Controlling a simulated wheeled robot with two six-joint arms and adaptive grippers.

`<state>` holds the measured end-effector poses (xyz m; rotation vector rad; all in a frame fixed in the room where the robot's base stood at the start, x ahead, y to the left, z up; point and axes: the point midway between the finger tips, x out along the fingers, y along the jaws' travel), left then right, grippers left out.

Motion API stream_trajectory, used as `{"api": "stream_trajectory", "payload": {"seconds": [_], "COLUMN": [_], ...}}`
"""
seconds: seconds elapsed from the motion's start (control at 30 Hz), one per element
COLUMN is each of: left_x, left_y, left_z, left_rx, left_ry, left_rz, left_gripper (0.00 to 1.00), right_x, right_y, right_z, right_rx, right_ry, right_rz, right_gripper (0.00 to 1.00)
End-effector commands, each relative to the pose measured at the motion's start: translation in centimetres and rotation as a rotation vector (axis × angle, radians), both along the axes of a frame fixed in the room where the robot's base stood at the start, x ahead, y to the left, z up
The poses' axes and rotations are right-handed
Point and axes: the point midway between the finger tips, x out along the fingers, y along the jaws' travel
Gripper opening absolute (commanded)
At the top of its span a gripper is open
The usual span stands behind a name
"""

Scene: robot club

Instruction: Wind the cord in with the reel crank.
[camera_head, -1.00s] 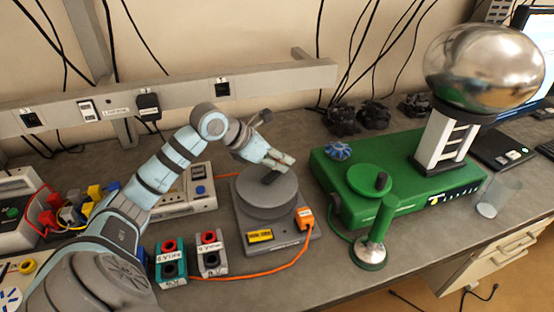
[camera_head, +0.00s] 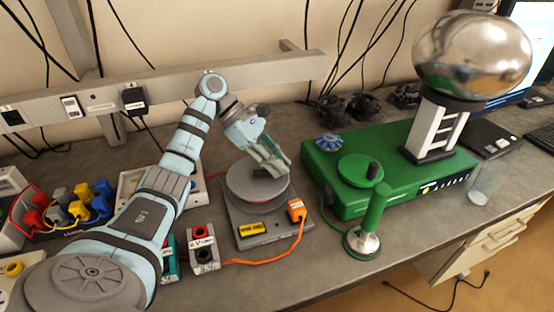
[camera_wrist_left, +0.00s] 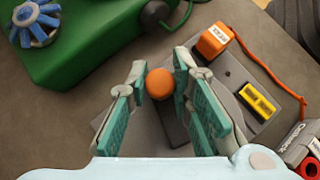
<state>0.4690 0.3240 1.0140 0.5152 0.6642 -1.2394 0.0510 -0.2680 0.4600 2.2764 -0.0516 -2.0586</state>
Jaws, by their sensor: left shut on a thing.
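My left gripper (camera_head: 279,168) is over the drum's far right part. In the left wrist view its fingers (camera_wrist_left: 164,88) are shut around a round orange-brown knob (camera_wrist_left: 159,83), which appears to be the crank handle. The head view hides the crank behind the fingers. My right gripper is not in view.
A green machine (camera_head: 400,165) with a silver sphere (camera_head: 472,52) stands close right of the reel. A green-handled stand (camera_head: 368,225) is at the front. A small grey terminal box (camera_head: 203,248) is left of the reel. A clear beaker (camera_head: 484,185) stands near the table edge.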

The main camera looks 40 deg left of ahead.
Motion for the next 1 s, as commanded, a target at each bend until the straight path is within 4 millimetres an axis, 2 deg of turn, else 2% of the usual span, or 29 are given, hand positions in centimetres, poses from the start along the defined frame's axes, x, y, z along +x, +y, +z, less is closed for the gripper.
{"api": "stream_trajectory", "payload": {"seconds": [0.13, 0.3, 0.4, 0.57, 0.8, 1.0], "left_x": [-0.5, -1.2, -1.6, -2.1, -2.8, -3.2], "left_y": [-0.5, -0.8, -0.9, -1.0, -1.0, -1.0], "left_z": [1.0, 1.7, 1.2, 0.4, -0.3, -0.3], "left_rx": [-0.003, -0.004, -0.002, 0.001, 0.005, 0.005], "left_ry": [0.010, 0.012, 0.008, 0.002, 0.000, 0.002], "left_rz": [-0.132, -0.287, -0.374, -0.497, -0.626, -0.679], "left_gripper": [0.00, 0.00, 0.00, 0.00, 0.00, 0.00], "right_x": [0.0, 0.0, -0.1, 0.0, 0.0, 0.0], "right_y": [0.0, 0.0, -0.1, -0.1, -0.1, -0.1], "right_z": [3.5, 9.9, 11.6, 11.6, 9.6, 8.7], "right_rx": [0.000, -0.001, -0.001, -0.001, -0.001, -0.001], "right_ry": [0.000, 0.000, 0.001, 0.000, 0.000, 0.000], "right_rz": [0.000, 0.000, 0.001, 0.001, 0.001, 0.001], "right_gripper": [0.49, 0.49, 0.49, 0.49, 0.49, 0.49]}}
